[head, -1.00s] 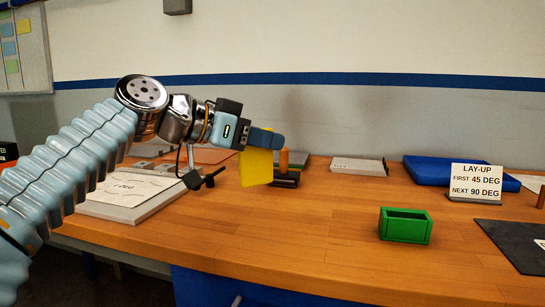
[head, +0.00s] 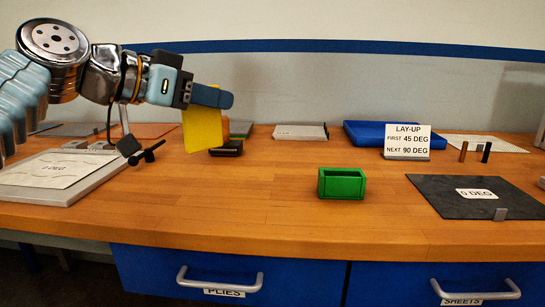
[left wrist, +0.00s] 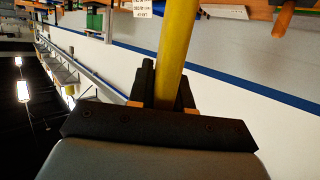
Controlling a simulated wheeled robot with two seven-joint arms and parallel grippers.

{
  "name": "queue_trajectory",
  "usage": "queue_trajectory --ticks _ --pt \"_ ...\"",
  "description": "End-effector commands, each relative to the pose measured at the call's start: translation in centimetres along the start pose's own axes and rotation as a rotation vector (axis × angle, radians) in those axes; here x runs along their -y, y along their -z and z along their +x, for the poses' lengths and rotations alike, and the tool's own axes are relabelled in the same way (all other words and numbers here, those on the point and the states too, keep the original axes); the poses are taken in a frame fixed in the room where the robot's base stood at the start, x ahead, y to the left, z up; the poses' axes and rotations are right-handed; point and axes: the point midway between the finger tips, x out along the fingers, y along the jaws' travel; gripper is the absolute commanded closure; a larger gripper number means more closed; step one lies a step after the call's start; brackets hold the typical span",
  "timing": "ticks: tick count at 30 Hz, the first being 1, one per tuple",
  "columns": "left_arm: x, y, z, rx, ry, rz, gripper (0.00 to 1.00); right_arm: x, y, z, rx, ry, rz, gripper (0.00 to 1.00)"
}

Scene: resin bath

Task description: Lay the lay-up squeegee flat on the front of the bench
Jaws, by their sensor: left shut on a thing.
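The lay-up squeegee is a flat yellow piece (head: 202,131), held upright above the bench in the head view, its lower edge above the wood. My left gripper (head: 212,97) is shut on it near its top. In the left wrist view the squeegee (left wrist: 176,45) shows as a narrow yellow strip running up from between the fingers (left wrist: 166,98). The bench (head: 270,215) is a wooden top, and its front part is bare in the middle. My right gripper is not in view.
A green open box (head: 342,183) stands mid-bench. A dark sheet labelled 0 DEG (head: 450,188) lies at right, a pale board (head: 95,188) at left. A small black item (head: 228,148) sits behind the squeegee. A LAY-UP sign (head: 407,141) stands at the back right.

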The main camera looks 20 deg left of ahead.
Motion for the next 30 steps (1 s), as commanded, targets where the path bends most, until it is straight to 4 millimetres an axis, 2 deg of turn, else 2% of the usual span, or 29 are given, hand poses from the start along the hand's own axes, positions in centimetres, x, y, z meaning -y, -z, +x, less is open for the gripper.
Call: queue_trajectory --ticks 9,12,20,24,27,30 --pt "7.5 -2.3 4.9 0.003 0.001 -0.006 1.0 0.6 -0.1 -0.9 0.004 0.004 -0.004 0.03" --pt "8.8 -4.3 6.2 0.003 0.001 -0.005 1.0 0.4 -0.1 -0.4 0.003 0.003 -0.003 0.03" --pt "10.4 -6.0 7.7 0.001 0.001 -0.002 1.0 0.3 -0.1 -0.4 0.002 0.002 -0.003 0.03" --pt "11.7 -7.9 8.9 0.003 0.0 -0.005 1.0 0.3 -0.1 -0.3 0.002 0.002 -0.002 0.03" --pt "11.6 -9.5 9.3 0.003 0.002 -0.003 1.0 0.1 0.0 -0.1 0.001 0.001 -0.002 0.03" --pt "11.5 -10.2 9.5 0.001 0.002 -0.001 1.0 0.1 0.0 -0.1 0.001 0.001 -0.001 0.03"
